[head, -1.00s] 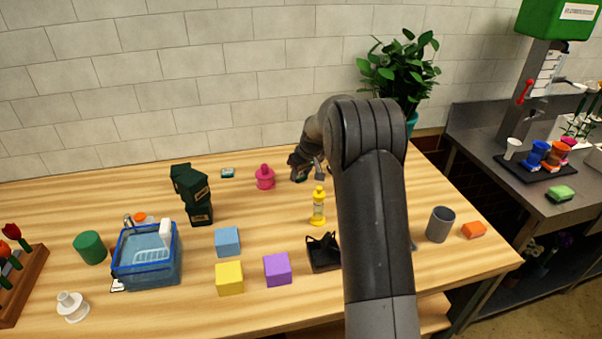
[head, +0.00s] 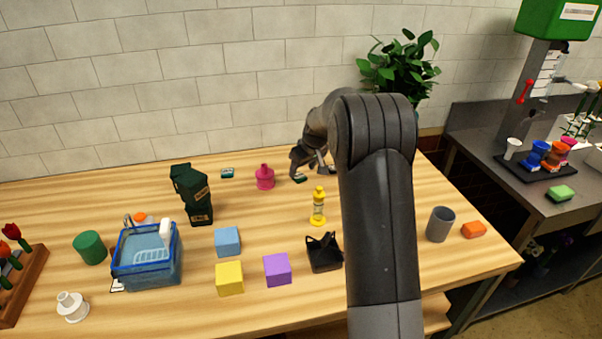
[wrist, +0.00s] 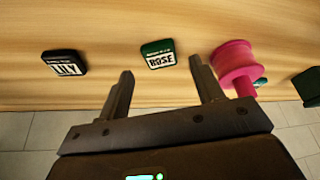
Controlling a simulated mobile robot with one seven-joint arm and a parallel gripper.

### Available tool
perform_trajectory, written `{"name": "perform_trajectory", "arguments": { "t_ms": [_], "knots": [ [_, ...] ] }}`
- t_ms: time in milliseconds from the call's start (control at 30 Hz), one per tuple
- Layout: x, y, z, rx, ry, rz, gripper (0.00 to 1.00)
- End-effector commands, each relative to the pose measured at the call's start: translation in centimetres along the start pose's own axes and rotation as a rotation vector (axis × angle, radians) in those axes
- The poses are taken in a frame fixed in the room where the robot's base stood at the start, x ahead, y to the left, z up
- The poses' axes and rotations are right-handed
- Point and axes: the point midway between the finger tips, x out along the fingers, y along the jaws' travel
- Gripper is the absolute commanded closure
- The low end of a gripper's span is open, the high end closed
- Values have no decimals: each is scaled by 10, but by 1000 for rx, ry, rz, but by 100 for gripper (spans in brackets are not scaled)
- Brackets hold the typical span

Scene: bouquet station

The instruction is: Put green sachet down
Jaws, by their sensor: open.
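A green sachet labelled ROSE (wrist: 158,54) lies flat on the wooden table. In the head view, the sachet (head: 300,177) shows just below my gripper (head: 312,168), to the right of the pink spool-like piece. In the wrist view, my gripper (wrist: 161,70) is open and empty. Its fingers are apart on either side of the sachet's line, with the sachet just beyond the fingertips and not held. My arm hides part of the table in the head view.
A dark sachet labelled LILY (wrist: 65,63) lies beside the green one. The pink spool-like piece (head: 265,178) stands close by. Another small sachet (head: 227,173) lies farther left. A yellow bottle-like piece (head: 318,207) stands in front. A tiled wall is behind.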

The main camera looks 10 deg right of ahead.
Motion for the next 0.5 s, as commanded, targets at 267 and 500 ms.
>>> {"name": "perform_trajectory", "arguments": {
  "t_ms": [267, 500],
  "knots": [
    [-61, 0, 0, 0, 3, 1, 39],
    [-89, -1, 0, 1, 1, 0, 39]
  ]
}}
